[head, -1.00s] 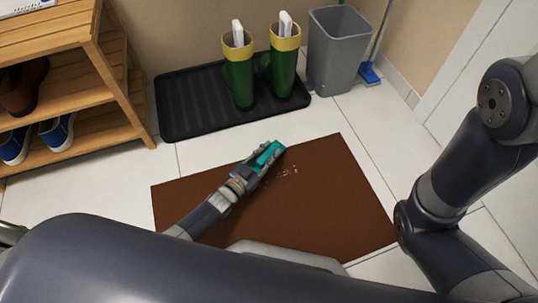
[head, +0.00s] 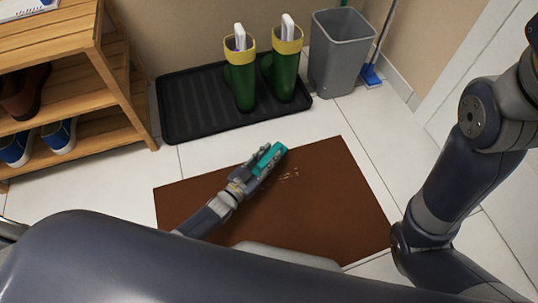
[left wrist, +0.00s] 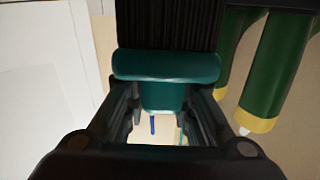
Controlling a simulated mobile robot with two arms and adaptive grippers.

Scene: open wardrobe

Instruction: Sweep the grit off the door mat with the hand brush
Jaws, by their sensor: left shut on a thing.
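The brown door mat (head: 330,210) lies flat on the tiled floor in the head view. A small patch of pale grit (head: 289,174) lies on its upper middle part. My left gripper (head: 259,166) is over the mat, just left of the grit, and is shut on the teal hand brush (head: 268,158). The brush also shows between the fingers in the left wrist view (left wrist: 165,66).
A black boot tray (head: 195,105) with two green boots (head: 240,82) lies behind the mat. A grey bin (head: 338,60) and a blue broom (head: 371,75) stand at the back right. A wooden shoe rack (head: 115,75) stands at the left. Bare tiles surround the mat.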

